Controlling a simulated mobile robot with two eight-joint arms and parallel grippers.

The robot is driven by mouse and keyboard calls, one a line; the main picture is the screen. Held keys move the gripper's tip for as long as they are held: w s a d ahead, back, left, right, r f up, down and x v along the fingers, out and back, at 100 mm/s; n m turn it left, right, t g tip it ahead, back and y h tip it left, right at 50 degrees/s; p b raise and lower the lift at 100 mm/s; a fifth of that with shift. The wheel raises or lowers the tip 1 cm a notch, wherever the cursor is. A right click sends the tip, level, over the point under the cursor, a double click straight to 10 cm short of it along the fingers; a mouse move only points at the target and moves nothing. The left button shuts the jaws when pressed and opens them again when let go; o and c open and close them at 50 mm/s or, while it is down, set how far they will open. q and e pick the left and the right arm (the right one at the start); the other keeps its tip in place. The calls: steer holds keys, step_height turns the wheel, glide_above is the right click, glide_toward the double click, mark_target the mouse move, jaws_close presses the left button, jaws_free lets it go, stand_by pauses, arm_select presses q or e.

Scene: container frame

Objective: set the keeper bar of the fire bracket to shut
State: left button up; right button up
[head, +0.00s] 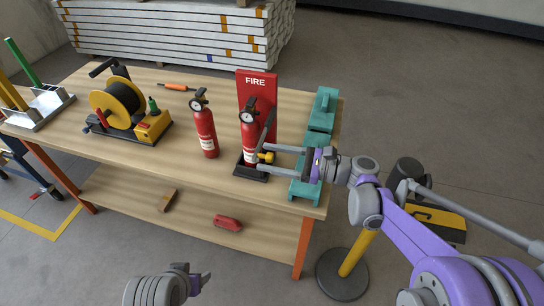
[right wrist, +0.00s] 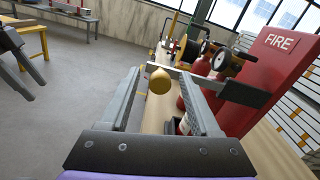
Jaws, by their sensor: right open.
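The fire bracket has a red back panel (head: 257,86) marked FIRE and a black base at the table's right part. A fire extinguisher (head: 249,128) stands upright in it. The dark keeper bar (head: 266,127) with a yellow knob (head: 265,157) is at the bracket's front right. In the right wrist view the bar (right wrist: 245,94) runs right from the knob (right wrist: 160,80) in front of the panel. My right gripper (head: 257,164) is open, its fingers on either side of the knob; contact is unclear. My left gripper (head: 196,279) is low in front of the table, open and empty.
A second extinguisher (head: 205,132) stands left of the bracket. Teal blocks (head: 321,110) line the table's right edge. A cable reel (head: 118,100) and orange screwdriver (head: 176,87) lie farther left. A post on a round base (head: 343,278) stands beside the table.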

jaws_close()
stand_by(1.4)
